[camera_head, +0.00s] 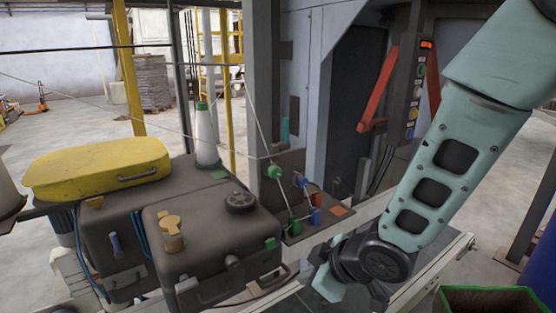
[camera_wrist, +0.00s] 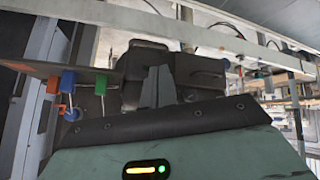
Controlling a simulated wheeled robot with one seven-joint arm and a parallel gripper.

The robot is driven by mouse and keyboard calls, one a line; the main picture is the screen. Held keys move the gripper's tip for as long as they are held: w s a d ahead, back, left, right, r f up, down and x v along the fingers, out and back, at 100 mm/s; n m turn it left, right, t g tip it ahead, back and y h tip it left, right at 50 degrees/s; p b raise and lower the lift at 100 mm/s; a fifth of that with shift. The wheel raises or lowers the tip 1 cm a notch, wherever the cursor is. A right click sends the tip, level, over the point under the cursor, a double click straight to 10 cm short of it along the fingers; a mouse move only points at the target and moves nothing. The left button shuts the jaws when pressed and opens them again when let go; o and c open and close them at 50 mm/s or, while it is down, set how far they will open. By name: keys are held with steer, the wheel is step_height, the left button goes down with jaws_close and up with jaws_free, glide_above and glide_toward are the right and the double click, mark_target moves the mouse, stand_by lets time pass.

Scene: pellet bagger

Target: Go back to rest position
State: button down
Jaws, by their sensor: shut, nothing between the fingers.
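My arm comes down from the upper right in the head view, its teal links ending in a dark round joint in front of the bagging machine. In the wrist view my gripper (camera_wrist: 158,72) shows as two grey fingers pressed together, with nothing between them. Behind the fingers in that view are dark machine parts. In the head view I cannot make out the fingertips.
A dark machine (camera_head: 215,240) with a yellow cover (camera_head: 98,170) and a white-green cone (camera_head: 205,137) fills the left. Green and blue connectors (camera_head: 295,226) sit beside my arm. A control panel (camera_head: 414,95) with red handles stands behind it. A green-rimmed bin (camera_head: 487,291) is lower right.

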steer(key=s+d+m+g+h+b, duration=0.2)
steer(key=s+d+b, duration=0.1)
steer(key=s, duration=0.7)
steer(key=s+d+m+g+h+b, duration=0.3)
steer(key=s+d+b, duration=0.1)
steer(key=s, duration=0.6)
steer(key=shift+s+d, duration=0.15)
steer(key=shift+d, duration=0.5)
steer(key=shift+r, duration=0.1)
